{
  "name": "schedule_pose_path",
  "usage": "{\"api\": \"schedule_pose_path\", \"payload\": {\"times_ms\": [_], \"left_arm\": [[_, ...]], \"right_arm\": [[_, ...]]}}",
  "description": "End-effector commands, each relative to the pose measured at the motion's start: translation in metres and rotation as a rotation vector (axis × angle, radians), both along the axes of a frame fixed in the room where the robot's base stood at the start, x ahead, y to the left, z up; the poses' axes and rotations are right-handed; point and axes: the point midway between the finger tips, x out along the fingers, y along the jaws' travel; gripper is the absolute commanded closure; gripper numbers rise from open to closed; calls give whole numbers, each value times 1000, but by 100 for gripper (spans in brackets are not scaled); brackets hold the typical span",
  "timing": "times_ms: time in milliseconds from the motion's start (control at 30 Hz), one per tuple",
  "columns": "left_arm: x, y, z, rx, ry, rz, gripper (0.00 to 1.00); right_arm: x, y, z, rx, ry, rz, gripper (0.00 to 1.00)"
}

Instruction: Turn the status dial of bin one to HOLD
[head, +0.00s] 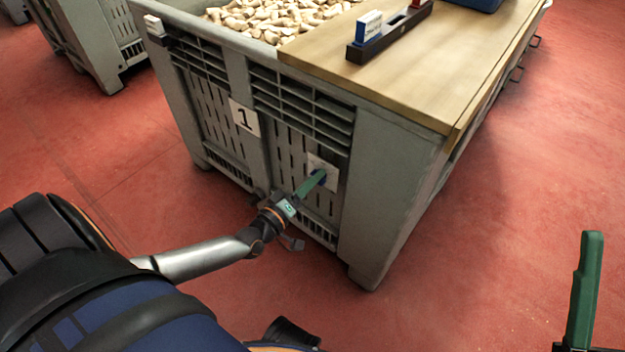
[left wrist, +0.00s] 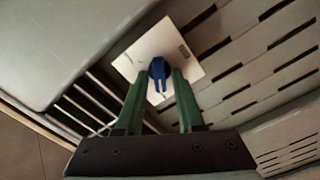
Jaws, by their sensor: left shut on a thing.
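Bin one (head: 215,120) is a large grey slatted bin of cork stoppers with a white plate marked 1 (head: 245,117) on its front. The status dial, a blue knob on a white square plate (head: 328,167), sits low on the front to the right of that number. In the left wrist view the dial (left wrist: 159,68) shows between my left gripper's green fingers (left wrist: 158,85), its plate (left wrist: 183,48) tilted in the picture. My left gripper (head: 315,180) is shut on the dial. The dial plate's lettering is too small to read. A green finger of my right gripper (head: 585,290) shows at the right edge.
A wooden board (head: 430,75) covers the bin's right part and carries a dark rack (head: 385,35) with small blocks. Another grey bin (head: 90,40) stands at upper left. Red floor (head: 480,230) is open on the right.

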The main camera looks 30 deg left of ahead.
Motion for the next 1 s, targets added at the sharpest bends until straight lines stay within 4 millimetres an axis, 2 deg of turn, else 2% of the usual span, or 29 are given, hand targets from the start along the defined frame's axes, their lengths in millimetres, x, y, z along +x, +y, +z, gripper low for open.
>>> {"api": "schedule_pose_path", "payload": {"times_ms": [633,667,700,767,1000], "left_arm": [[-1,0,-1,-57,7,0,100],[-1,0,-1,-57,7,0,62],[-1,0,-1,-57,7,0,57],[-1,0,-1,-56,7,0,52],[-1,0,0,-55,6,0,52]], "right_arm": [[0,0,-1,-2,0,0,50],[0,0,-1,-1,1,0,50],[0,0,-1,-1,1,0,50],[0,0,-1,-1,1,0,50],[0,1,-1,-1,1,0,50]]}}
